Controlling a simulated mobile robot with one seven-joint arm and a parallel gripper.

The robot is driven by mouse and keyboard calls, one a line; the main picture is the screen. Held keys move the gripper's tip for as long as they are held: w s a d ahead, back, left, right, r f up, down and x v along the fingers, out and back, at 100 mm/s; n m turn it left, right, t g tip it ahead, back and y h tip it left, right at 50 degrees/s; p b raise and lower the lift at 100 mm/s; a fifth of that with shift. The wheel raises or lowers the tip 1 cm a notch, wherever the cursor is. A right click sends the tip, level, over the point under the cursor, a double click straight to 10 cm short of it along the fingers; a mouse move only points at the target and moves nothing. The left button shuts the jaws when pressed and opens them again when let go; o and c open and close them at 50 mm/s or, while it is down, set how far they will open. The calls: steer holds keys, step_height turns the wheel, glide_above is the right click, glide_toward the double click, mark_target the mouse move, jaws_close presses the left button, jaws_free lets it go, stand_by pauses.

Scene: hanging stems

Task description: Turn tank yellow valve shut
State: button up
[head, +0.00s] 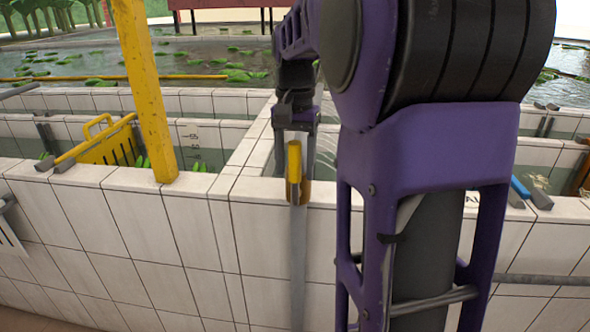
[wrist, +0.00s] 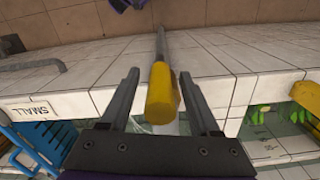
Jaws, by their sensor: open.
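The yellow valve handle (head: 294,162) stands at the top of a grey vertical pipe (head: 298,245) in front of the white tiled tank wall. An orange-brown part shows beside the handle. My gripper (head: 295,128) is just above the handle in the head view, partly dark and hard to make out. In the wrist view my gripper (wrist: 160,74) is open, with one finger on each side of the yellow handle (wrist: 161,97). Gaps show between the handle and both fingers. The handle's far end and the pipe run up between the fingertips.
White tiled walls (head: 130,215) edge the tanks. A yellow post (head: 147,90) rises at left, beside a yellow slotted rack (head: 108,143). A blue-ended bar (head: 521,188) lies on the right wall. The wrist view shows a SMALL sign (wrist: 42,109) and blue rack (wrist: 30,146).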

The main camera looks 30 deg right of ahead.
steer(key=shift+f, duration=0.25)
jaws_close()
steer(key=shift+r, duration=0.1)
stand_by(1.2)
